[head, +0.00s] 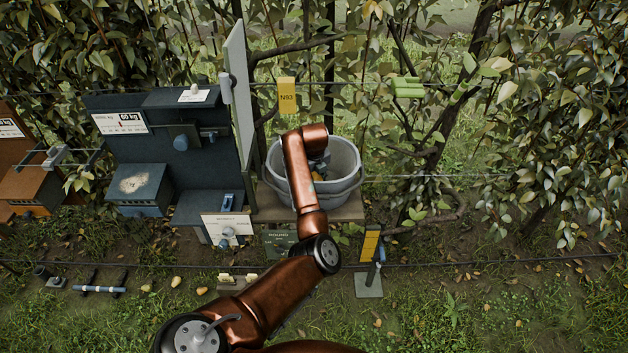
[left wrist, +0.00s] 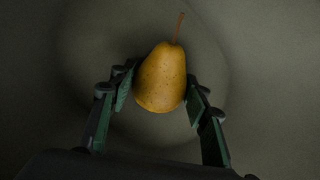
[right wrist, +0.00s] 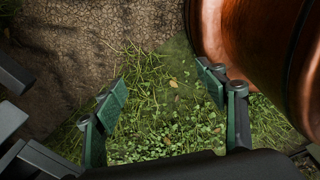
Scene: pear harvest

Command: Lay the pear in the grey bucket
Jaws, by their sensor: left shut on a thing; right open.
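The grey bucket (head: 347,158) stands on a wooden board beside the dark cabinet. My left arm reaches over it, and my left gripper (head: 318,170) is down inside its mouth, partly hidden by my arm. In the left wrist view the yellow pear (left wrist: 161,80) is held between the two fingers of my left gripper (left wrist: 160,90), stem pointing up in the picture, with the grey inside of the bucket (left wrist: 245,60) around it. I cannot tell whether the pear touches the bucket floor. My right gripper (right wrist: 172,105) is open and empty above grass; the head view does not show it.
The dark cabinet with scale labels (head: 120,122) and an upright pale panel (head: 238,90) stand left of the bucket. Leafy branches and wires lie behind and to the right. A yellow-marked post (head: 370,245) stands front right. Several small fruits or leaves lie on the ground.

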